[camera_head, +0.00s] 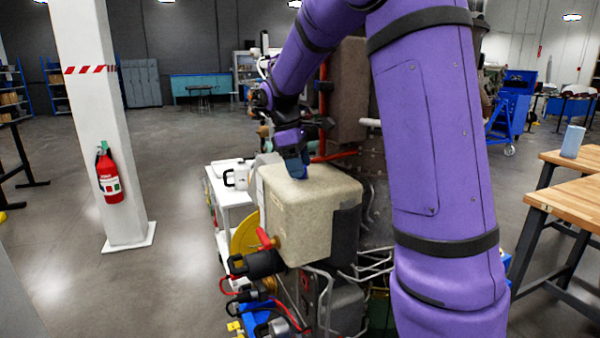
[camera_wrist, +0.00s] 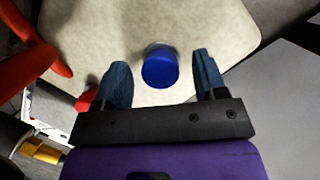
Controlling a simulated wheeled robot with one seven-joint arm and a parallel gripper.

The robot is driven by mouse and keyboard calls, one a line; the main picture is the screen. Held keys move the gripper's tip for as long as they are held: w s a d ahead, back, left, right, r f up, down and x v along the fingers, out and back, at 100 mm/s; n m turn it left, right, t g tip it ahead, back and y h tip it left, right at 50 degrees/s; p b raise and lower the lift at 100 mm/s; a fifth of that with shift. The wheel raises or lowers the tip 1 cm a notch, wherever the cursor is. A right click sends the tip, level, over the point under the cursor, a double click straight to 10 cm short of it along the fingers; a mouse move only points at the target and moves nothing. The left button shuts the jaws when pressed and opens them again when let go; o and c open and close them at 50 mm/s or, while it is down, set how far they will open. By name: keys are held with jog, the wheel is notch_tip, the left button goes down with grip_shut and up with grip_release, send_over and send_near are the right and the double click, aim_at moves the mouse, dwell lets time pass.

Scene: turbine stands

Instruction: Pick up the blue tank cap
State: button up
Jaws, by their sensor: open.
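The blue tank cap (camera_wrist: 160,68) is a round blue cap on top of the beige tank (camera_wrist: 215,30) in the wrist view. It lies just beyond and between the two blue fingers of my gripper (camera_wrist: 162,78), which are spread apart with nothing held between them. In the head view my gripper (camera_head: 294,165) is low over the top of the beige tank (camera_head: 310,215), pointing down. The cap is hidden or cannot be told apart from the fingers there.
A red pipe (camera_head: 335,156) and a brown block (camera_head: 348,80) stand behind the tank. A black connector (camera_head: 262,264) and cables are at the front. Wooden tables (camera_head: 570,205) stand at right.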

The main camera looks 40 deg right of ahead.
jog(key=shift+s+f, duration=0.1)
jog(key=shift+f, duration=0.3)
jog(key=shift+c, duration=0.2)
jog(key=c, duration=0.9)
jog(key=shift+c, duration=0.3)
jog(key=shift+r, duration=0.15)
